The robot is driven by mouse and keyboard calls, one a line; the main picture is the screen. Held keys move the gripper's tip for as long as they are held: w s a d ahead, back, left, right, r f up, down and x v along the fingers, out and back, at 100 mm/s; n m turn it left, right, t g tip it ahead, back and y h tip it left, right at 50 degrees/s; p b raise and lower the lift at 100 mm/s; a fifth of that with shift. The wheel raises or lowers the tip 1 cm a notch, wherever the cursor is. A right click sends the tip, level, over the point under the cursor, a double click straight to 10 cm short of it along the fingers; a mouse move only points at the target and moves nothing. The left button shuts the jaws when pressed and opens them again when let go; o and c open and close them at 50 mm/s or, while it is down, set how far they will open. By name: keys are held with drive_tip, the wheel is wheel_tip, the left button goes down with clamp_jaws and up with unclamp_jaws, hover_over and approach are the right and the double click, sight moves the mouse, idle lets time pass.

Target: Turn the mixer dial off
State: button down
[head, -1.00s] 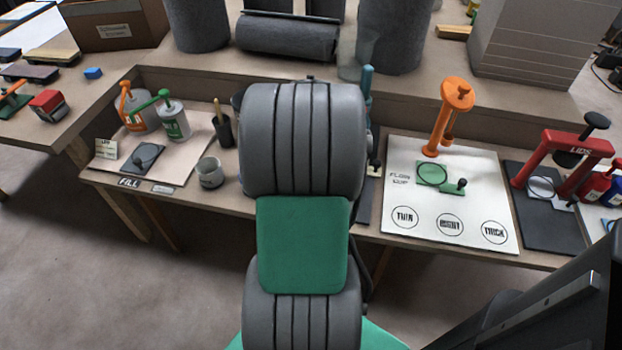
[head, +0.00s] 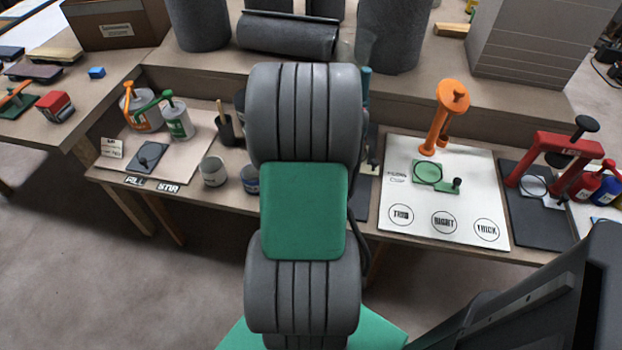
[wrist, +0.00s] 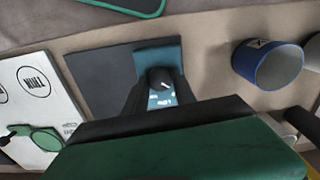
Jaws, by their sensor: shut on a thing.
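The mixer dial (wrist: 160,78) is a dark round knob with a white mark on its top, low on the teal mixer (wrist: 158,55) in the wrist view. My gripper (wrist: 158,97) is shut on the dial, with one dark finger on each side of it. Pale markings show between the fingers, too small to read. In the head view my arm hides the dial and my gripper. Only a narrow teal part of the mixer (head: 366,80) shows there, just right of my arm.
A blue cup (wrist: 257,65) stands right of the mixer in the wrist view. The white flow cup board (head: 398,228) with an orange stand (head: 437,125) lies right of my arm in the head view. A red press (head: 560,150) stands farther right. Cans (head: 178,120) stand at left.

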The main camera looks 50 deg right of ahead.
idle(0.4)
drive_tip(key=c, duration=1)
unclamp_jaws()
wheel_tip(320, 180, up, 8)
drive_tip(key=shift+f+p, duration=0.1)
drive_tip(key=shift+p, duration=0.45)
